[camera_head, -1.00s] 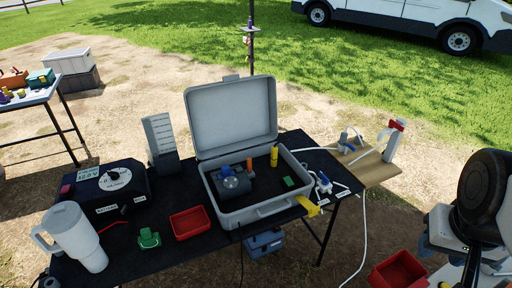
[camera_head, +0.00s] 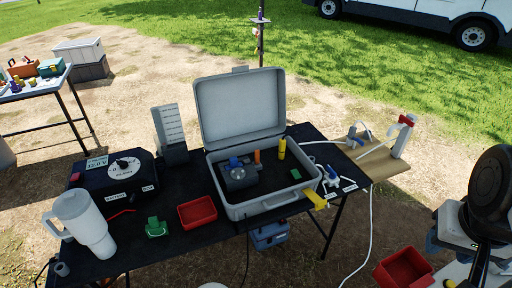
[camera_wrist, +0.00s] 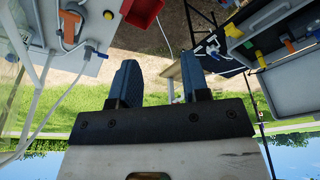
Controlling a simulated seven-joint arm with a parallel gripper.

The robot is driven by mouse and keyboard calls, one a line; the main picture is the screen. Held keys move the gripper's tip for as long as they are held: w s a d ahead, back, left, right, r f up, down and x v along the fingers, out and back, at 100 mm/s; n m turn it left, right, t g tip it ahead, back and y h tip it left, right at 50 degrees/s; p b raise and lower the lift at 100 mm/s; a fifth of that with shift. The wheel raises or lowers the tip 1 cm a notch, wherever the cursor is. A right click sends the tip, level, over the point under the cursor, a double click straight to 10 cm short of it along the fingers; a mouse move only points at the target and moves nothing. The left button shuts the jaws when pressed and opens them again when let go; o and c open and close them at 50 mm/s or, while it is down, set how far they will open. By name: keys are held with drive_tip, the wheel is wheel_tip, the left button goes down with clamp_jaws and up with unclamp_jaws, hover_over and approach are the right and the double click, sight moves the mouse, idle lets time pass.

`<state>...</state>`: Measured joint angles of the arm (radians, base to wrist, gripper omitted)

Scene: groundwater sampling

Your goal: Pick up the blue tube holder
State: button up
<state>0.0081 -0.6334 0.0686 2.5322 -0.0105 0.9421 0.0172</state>
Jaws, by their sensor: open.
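A small blue holder (camera_head: 331,174) with white tubing stands at the right end of the black table, beside the open grey case, in the head view. A second blue piece (camera_head: 354,133) with white tubing is on the wooden board; I cannot tell which of the two is the tube holder. In the wrist view a blue piece (camera_wrist: 212,48) with white tubing shows beyond the right finger. My gripper (camera_wrist: 158,78) is open, with nothing between its two blue-grey fingers. It is apart from the blue pieces. The fingers cannot be made out in the head view.
The grey case (camera_head: 232,210) holds a device and small coloured items. A yellow piece (camera_head: 315,198) sticks out at its front right corner. Red trays lie on the table (camera_head: 197,212) and low at the right (camera_head: 404,268). A wooden board (camera_head: 385,163) adjoins the table's right side.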

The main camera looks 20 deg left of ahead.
drive_tip(key=o, duration=0.4)
drive_tip(key=w+a+f+n+t, duration=0.15)
drive_tip(key=w+a, duration=0.25)
drive_tip(key=w, duration=0.5)
drive_tip(key=w+a+f+n+t, duration=0.15)
drive_tip(key=w+a, duration=0.25)
drive_tip(key=w, duration=0.4)
drive_tip(key=w+a+f+n+t+y, duration=0.25)
drive_tip(key=w+a+f, duration=0.25)
drive_tip(key=w+a, duration=0.7)
drive_tip(key=n+g+y, duration=0.1)
drive_tip(key=n+y, duration=0.5)
drive_tip(key=y, duration=0.2)
approach(235, 160)
drive_tip(key=x, duration=0.6)
drive_tip(key=shift+a+f, duration=0.1)
drive_tip(key=shift+a, duration=0.05)
